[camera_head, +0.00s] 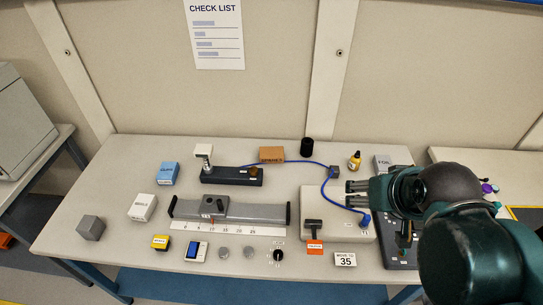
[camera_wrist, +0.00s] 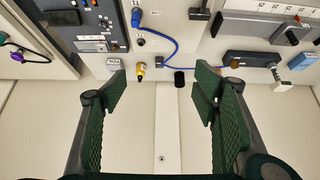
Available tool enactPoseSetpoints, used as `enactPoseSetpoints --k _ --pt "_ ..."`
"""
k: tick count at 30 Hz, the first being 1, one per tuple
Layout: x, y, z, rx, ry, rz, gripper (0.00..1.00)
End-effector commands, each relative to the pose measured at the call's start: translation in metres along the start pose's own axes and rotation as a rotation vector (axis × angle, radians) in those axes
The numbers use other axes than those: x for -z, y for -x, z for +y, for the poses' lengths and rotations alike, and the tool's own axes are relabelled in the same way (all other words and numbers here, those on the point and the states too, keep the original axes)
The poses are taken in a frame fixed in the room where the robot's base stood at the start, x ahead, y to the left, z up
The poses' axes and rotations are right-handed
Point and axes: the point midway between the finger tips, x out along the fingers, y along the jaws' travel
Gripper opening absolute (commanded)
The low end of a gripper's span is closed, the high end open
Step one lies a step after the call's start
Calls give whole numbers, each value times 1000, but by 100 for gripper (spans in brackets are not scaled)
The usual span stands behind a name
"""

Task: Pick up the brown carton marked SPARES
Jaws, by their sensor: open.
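The brown carton (camera_head: 271,155) lies at the back of the bench in the head view, behind the black stage block and left of the black cylinder. Its top has dark lettering, too small to read surely. My gripper (camera_head: 356,194) is over the right half of the bench, to the right of the carton and nearer the front, apart from it. In the wrist view my gripper (camera_wrist: 160,84) is open with nothing between its fingers. I cannot make out the carton there; the right-hand finger covers the area beside the black cylinder.
The black cylinder (camera_head: 307,147) stands just right of the carton. A blue cable (camera_head: 325,181) runs close by to a pale box. The black stage block (camera_head: 231,175) is in front. A yellow bottle (camera_head: 354,161) and grey FOIL box (camera_head: 382,163) stand farther right. The wall rises behind.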

Motion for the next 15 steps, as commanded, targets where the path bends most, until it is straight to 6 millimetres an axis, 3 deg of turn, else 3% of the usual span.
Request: enactPoseSetpoints --k 8,15 --pt "6 0 -2 0 -14 -9 60" --pt "29 -4 -7 -4 -72 -42 60"
